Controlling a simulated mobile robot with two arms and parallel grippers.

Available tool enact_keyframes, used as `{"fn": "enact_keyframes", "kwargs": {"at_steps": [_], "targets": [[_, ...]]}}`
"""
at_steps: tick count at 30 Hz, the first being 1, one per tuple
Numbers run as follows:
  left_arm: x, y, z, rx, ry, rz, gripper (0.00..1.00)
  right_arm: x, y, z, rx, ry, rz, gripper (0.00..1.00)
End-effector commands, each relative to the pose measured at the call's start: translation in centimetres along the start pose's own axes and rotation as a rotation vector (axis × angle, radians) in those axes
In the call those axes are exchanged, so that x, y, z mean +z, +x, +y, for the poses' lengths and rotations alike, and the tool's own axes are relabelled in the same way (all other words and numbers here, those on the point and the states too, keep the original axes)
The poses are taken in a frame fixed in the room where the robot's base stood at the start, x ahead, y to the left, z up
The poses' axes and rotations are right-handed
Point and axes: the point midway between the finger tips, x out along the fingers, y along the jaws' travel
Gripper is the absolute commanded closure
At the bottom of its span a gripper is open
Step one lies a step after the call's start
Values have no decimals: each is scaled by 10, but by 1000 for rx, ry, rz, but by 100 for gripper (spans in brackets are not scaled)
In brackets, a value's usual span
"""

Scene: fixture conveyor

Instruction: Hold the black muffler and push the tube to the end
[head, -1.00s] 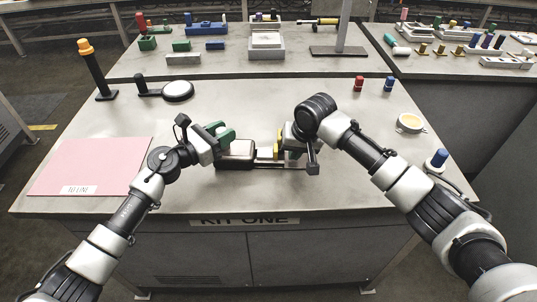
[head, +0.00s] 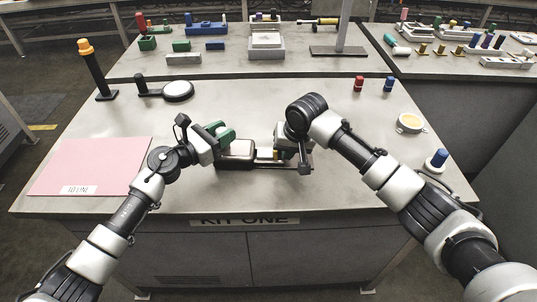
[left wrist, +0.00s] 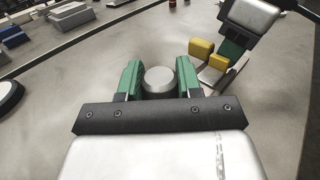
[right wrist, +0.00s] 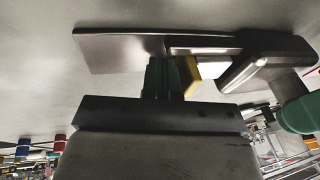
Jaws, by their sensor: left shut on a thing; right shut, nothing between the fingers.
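The black muffler (head: 236,150) lies on a dark fixture plate (head: 290,166) at the table's front middle. My left gripper (head: 221,136) has green fingers shut on the muffler's left end. In the left wrist view, the grey round end (left wrist: 159,80) sits between them. In the right wrist view, the muffler (right wrist: 272,62) has a pale tube (right wrist: 198,43) running out of it along the plate. My right gripper (right wrist: 163,78) is shut and empty beside the tube, with a yellow block (right wrist: 190,76) between it and the muffler. The tube's joint inside the muffler is hidden.
A pink mat (head: 95,165) lies at left. A black post with an orange top (head: 92,68) and a round white-topped part (head: 178,91) stand behind it. Red (head: 358,83) and blue (head: 389,84) pegs stand back right.

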Motion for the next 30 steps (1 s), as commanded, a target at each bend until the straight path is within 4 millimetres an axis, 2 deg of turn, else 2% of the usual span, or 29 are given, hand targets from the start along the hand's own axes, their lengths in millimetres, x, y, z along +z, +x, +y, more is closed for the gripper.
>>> {"fn": "enact_keyframes", "kwargs": {"at_steps": [7,19,30], "targets": [[-1,0,0,-1,0,2,100,0,1,-5,-1,0,-1,100],[-2,0,0,-1,-1,2,100,0,-3,6,-1,-1,-1,100],[-2,0,0,-1,-1,3,100,-8,-37,-1,-1,0,1,100]]}}
